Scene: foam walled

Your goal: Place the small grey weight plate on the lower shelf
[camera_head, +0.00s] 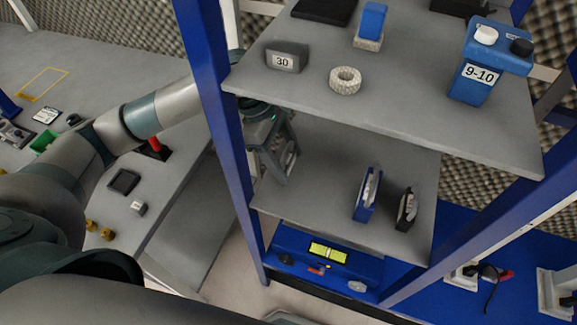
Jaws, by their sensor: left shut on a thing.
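My left gripper (281,165) reaches in from the left, past the blue upright, into the space between the two grey shelves. Its fingers point down over the left part of the lower shelf (325,188). It is shut on a small grey thing, taken to be the weight plate, which is mostly hidden by the fingers and hard to make out. Whether it touches the shelf I cannot tell. My right gripper is not in view.
On the lower shelf stand a blue holder (367,194) and a black holder (407,208), right of the gripper. The upper shelf (410,100) overhangs it, bearing a block marked 30 (287,58), a pale ring (345,80) and a blue 9-10 box (480,75). The blue upright (215,90) stands close to my arm.

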